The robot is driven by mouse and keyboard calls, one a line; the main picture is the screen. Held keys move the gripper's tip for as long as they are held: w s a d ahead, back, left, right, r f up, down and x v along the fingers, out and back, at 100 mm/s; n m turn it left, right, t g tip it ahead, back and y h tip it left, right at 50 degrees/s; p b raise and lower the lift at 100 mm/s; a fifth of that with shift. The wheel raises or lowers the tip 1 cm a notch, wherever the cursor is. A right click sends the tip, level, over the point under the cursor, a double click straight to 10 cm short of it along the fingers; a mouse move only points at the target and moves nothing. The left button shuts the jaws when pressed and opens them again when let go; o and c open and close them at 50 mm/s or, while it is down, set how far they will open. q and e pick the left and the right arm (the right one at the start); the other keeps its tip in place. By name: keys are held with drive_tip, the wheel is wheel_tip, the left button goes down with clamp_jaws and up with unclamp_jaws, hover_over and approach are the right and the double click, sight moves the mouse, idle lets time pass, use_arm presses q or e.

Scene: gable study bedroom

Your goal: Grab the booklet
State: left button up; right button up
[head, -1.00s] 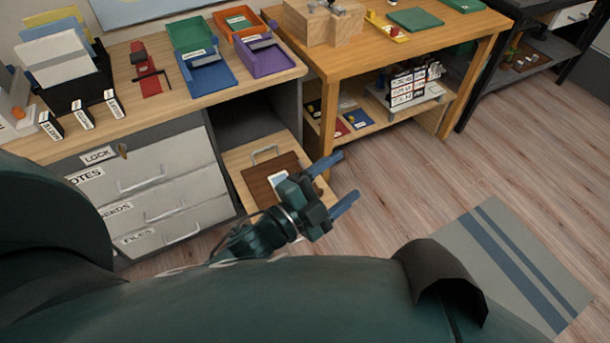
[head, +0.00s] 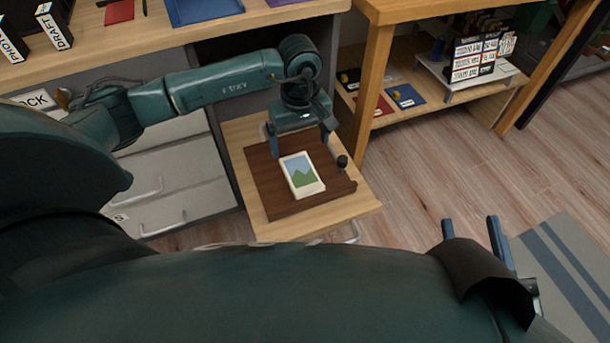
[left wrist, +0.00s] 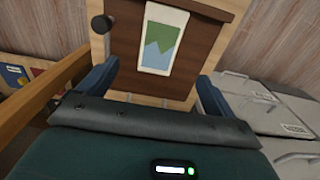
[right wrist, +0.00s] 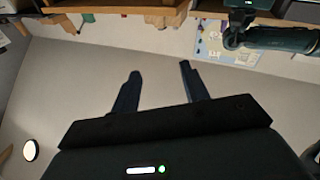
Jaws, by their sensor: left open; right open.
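The booklet (head: 302,175) is a small white-edged item with a blue and green landscape on its cover. It lies flat on a dark brown board (head: 270,185) on the pulled-out wooden shelf (head: 240,135). My left gripper (head: 302,148) is open above the back edge of the board, just behind the booklet. In the left wrist view the booklet (left wrist: 162,38) shows beyond and between the two fingers (left wrist: 155,82), apart from them. My right gripper (head: 470,232) is open and empty over the floor at the right, also seen in the right wrist view (right wrist: 157,82).
A small dark knob (head: 342,161) stands at the right side of the board. A drawer cabinet (head: 175,180) is left of the shelf. A wooden table (head: 375,80) with loaded lower shelf stands right. The floor (head: 430,160) is clear.

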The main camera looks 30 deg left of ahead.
use_arm(q)
wheel_tip(320, 180, down, 6)
drive_tip(key=shift+s+d+r+b, duration=0.1)
drive_tip(key=shift+r+b, duration=0.05)
drive_tip(key=shift+b, duration=0.55)
wheel_tip(320, 180, down, 4)
drive_tip(key=shift+f+b, duration=0.2)
drive_tip(key=shift+b, duration=0.85)
drive_tip(key=shift+f, duration=0.35)
drive_tip(key=shift+r, duration=0.1)
drive_tip(key=c, duration=1.1)
use_arm(e)
drive_tip(key=shift+a+m+y, duration=0.4)
drive_tip(key=shift+y, duration=0.1)
